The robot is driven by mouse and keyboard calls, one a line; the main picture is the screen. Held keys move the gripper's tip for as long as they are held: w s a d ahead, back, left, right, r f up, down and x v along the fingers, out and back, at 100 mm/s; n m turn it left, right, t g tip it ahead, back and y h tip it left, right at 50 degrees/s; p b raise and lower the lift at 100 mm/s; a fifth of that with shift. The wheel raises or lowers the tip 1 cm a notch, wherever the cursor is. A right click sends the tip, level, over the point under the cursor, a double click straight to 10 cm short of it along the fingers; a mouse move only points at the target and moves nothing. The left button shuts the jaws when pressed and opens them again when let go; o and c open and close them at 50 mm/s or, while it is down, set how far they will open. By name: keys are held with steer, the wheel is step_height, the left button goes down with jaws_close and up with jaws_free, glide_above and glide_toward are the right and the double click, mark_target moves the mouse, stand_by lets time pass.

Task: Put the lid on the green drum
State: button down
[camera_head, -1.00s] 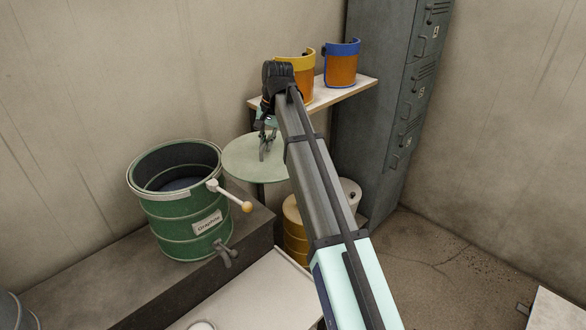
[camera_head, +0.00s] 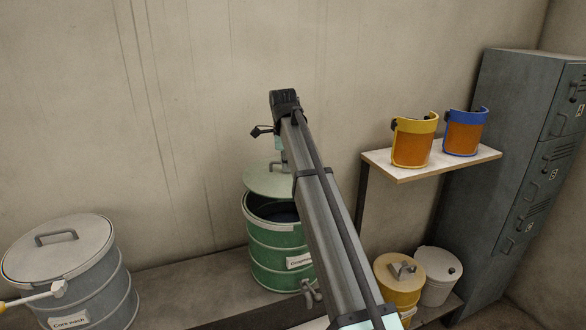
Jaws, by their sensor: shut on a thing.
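The green drum (camera_head: 278,262) stands on a ledge by the wall, its dark opening partly in view and its right side hidden behind my arm. The pale green round lid (camera_head: 262,181) is at the drum's back rim, with a handle on top, and its right part is behind my arm. My gripper (camera_head: 281,159) is shut on the lid's handle. The lid looks to be above or behind the opening; I cannot tell whether it touches the rim.
A grey lidded drum (camera_head: 75,275) stands left, with a white lever (camera_head: 42,295) at its front. A tap (camera_head: 311,291) sticks out low on the green drum. Right are a shelf (camera_head: 425,165) with two face shields, a yellow can (camera_head: 398,285), a white can (camera_head: 437,275) and lockers (camera_head: 510,150).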

step_height(320, 180, down, 8)
steer(key=b, duration=0.3)
stand_by(0.7)
steer(key=shift+f, duration=0.35)
stand_by(0.8)
steer(key=c, duration=1.2)
jaws_free()
steer(key=shift+o, duration=0.2)
